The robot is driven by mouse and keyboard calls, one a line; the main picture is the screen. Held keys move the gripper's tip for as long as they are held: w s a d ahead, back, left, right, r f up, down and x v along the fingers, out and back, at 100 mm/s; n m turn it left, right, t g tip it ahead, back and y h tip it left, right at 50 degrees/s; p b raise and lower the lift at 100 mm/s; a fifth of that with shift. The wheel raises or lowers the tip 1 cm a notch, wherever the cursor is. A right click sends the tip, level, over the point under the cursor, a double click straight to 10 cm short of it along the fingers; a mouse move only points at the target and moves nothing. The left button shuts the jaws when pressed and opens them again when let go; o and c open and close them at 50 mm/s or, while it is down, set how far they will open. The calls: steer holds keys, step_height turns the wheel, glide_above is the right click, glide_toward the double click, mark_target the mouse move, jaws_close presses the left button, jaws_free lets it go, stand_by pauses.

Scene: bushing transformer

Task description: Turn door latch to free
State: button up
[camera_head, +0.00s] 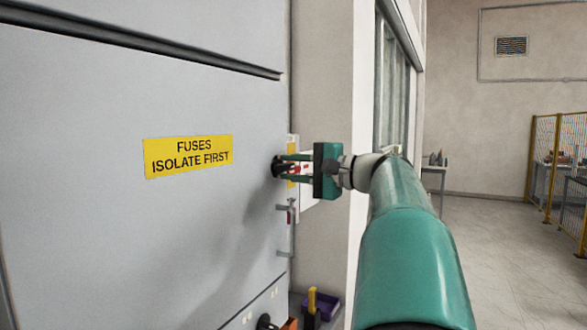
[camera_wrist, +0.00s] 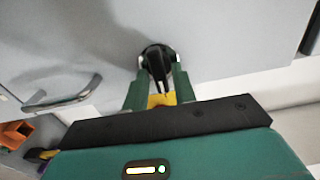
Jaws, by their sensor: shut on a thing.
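The door latch (camera_wrist: 157,62) is a black rotary knob on the grey cabinet door (camera_head: 120,230). It sits near the door's right edge in the head view, where it shows as a dark shape (camera_head: 277,167) partly hidden by the fingers. My gripper (camera_head: 287,165) reaches it from the right, and its green fingers lie on either side of the knob. In the wrist view my gripper (camera_wrist: 160,80) is shut on the latch, with a fingertip on each side. The latch's exact turn angle is hard to tell.
A yellow label (camera_head: 188,156) reading "FUSES ISOLATE FIRST" is left of the latch. A metal door handle (camera_head: 290,225) sits below it and also shows in the wrist view (camera_wrist: 62,97). A purple bin (camera_head: 320,305) is low down. Open floor (camera_head: 490,240) lies to the right.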

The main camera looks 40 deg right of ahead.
steer(key=o, duration=0.7)
steer(key=shift+s, duration=0.1)
steer(key=v, duration=1.3)
steer(key=shift+s, duration=0.3)
steer(key=shift+d, duration=0.1)
